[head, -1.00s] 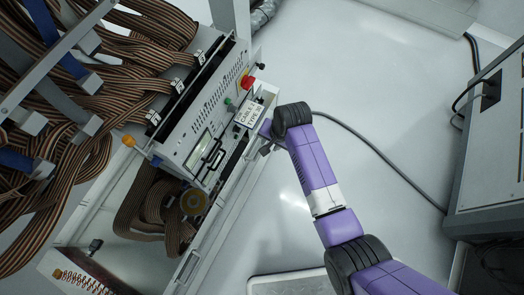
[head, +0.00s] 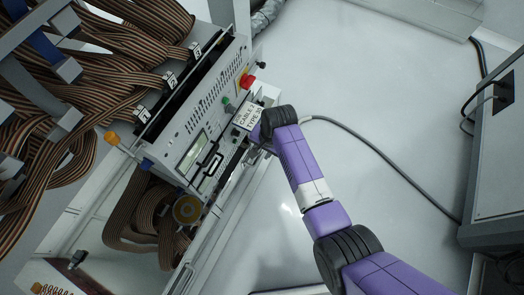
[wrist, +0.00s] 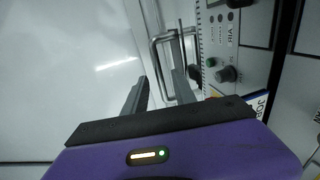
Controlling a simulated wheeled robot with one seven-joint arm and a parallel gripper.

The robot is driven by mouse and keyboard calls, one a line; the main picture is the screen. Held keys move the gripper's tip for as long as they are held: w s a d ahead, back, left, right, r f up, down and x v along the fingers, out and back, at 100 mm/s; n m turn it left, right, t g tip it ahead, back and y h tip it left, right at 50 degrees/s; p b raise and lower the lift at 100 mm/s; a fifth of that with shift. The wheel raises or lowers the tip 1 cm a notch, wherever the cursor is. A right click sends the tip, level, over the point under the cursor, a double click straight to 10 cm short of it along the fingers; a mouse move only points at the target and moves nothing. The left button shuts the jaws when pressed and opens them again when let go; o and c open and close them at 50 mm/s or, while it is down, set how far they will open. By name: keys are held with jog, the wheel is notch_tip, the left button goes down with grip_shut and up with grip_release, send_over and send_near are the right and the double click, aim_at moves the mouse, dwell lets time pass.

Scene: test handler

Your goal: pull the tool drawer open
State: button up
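A grey metal bar handle (wrist: 154,52) stands out from the front of the equipment in the wrist view, beside a panel with knobs. I take it to be the drawer's handle; the drawer's outline is not clear. My gripper (wrist: 158,80) is open, one finger on each side of the handle's near bar. I cannot tell whether either finger touches it. In the head view my wrist hides the handle and most of the fingers, right against the front of the control unit (head: 208,112).
A red knob (head: 247,81) and a white label card (head: 249,118) sit close to my wrist. Bundled ribbon cables (head: 60,130) fill the left. A grey cable (head: 385,170) crosses the pale floor (head: 375,75), which is otherwise open. A grey cabinet (head: 497,175) stands at right.

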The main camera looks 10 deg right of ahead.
grip_shut()
dwell(1.4)
